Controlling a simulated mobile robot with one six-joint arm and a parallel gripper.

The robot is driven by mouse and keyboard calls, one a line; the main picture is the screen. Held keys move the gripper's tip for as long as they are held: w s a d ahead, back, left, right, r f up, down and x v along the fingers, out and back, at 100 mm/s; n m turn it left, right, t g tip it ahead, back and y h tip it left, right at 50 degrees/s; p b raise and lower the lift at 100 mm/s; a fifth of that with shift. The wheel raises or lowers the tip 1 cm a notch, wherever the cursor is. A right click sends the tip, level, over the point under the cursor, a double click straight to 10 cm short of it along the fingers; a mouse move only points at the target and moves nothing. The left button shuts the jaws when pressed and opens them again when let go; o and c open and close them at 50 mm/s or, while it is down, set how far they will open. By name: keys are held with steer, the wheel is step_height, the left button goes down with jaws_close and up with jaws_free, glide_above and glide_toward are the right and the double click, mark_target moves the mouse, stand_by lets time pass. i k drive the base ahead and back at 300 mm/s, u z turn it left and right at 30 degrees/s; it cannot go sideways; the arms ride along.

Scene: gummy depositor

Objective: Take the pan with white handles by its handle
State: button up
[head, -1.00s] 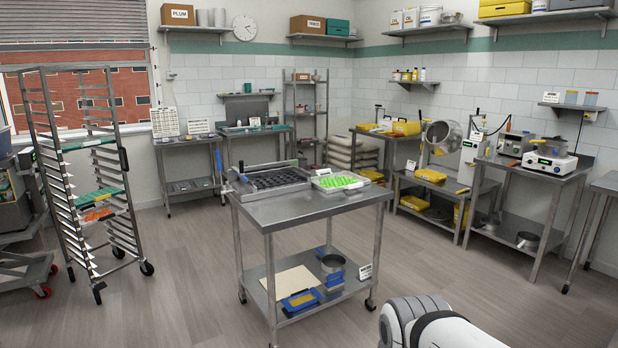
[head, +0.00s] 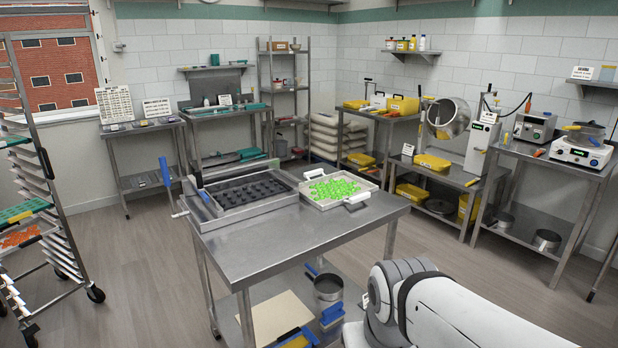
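A shallow pale metal pan (head: 383,187) full of bright green pieces sits on the near steel table (head: 290,240), toward its back right. A white handle (head: 357,199) stands at its front right edge, and another white handle (head: 314,173) shows at its back left. I take this as the pan with white handles. A white link of my own arm fills the lower right, in front of the table. My gripper is out of view, so its state and its distance from the pan do not show.
A framed black mould tray (head: 240,195) with a blue lever (head: 166,172) is close beside the pan's left. The table's front half is bare. Its lower shelf holds a steel pot (head: 328,288). A tall rack (head: 40,190) stands left; benches line the walls.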

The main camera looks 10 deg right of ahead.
mark_target(326, 192)
steer(key=i, duration=0.75)
steer(key=z, duration=1.25)
steer(key=i, duration=1.6)
steer(key=u, duration=1.05)
